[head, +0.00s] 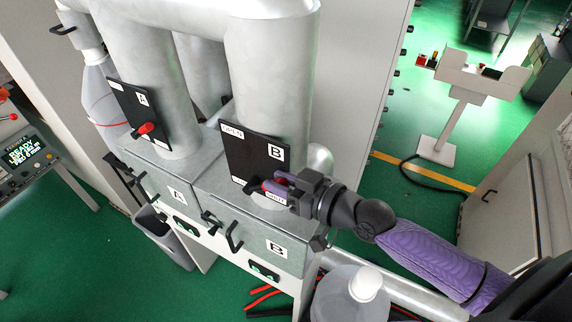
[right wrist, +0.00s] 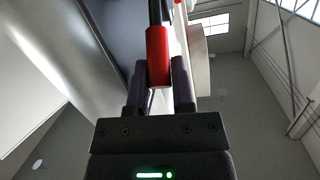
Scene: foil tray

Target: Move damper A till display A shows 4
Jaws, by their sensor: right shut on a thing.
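Damper A is a black plate (head: 133,108) marked A on the left duct, with a red-tipped lever (head: 147,128) that stands free. Damper B is a similar black plate (head: 250,150) marked B on the right duct. My right gripper (head: 280,190) is at the lower part of plate B, shut on damper B's red lever grip. In the right wrist view the red grip (right wrist: 158,55) sits between the two fingers (right wrist: 158,88). Display A (head: 186,226) is on the front below box A; its digits are too small to read. My left gripper is not in view.
Grey boxes marked A (head: 176,192) and B (head: 277,247) stand under the ducts, with black handles on them. Display B (head: 263,271) is below box B.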

